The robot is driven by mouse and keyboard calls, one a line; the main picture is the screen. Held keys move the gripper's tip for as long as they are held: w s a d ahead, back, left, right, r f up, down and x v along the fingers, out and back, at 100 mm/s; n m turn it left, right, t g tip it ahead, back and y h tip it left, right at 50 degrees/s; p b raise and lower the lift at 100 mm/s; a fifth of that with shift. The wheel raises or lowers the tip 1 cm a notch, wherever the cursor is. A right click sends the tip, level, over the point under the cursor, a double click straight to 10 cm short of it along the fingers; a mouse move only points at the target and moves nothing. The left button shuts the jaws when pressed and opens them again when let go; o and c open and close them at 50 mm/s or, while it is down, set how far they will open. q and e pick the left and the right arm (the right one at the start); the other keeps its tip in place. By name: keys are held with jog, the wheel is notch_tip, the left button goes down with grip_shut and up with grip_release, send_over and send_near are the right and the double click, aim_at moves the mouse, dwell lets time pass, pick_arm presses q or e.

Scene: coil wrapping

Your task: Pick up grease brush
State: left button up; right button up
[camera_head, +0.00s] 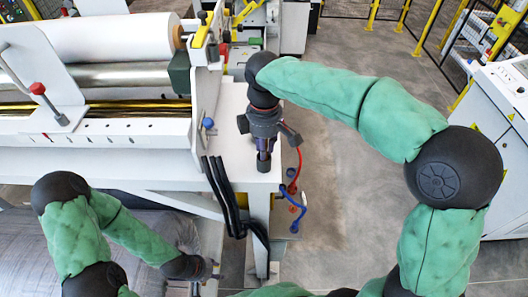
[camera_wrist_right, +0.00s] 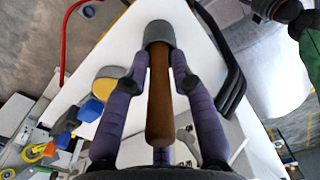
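The grease brush (camera_wrist_right: 160,100) shows in the right wrist view as a brown wooden handle. Its far end meets a grey round cup or collar (camera_wrist_right: 159,33) above the white surface, and the bristles are not visible. My right gripper (camera_wrist_right: 159,66) has its purple fingers on either side of the handle near the grey part. Narrow gaps show between fingers and handle, so it looks open around it. In the head view the right gripper (camera_head: 264,150) points down over the white machine corner and hides the handle. My left gripper (camera_head: 205,268) is low at left, its fingers unclear.
The white machine top (camera_head: 236,100) lies under my right gripper. Black cables (camera_head: 222,195) hang over its front edge. A yellow-topped knob (camera_wrist_right: 110,88) and blue knob (camera_wrist_right: 90,110) stand beside the brush.

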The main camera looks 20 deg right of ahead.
grip_shut()
pick_arm(q)
jog(key=shift+f+b, duration=0.35)
pick_arm(e)
notch_tip(320, 180, up, 10)
dwell(1.3)
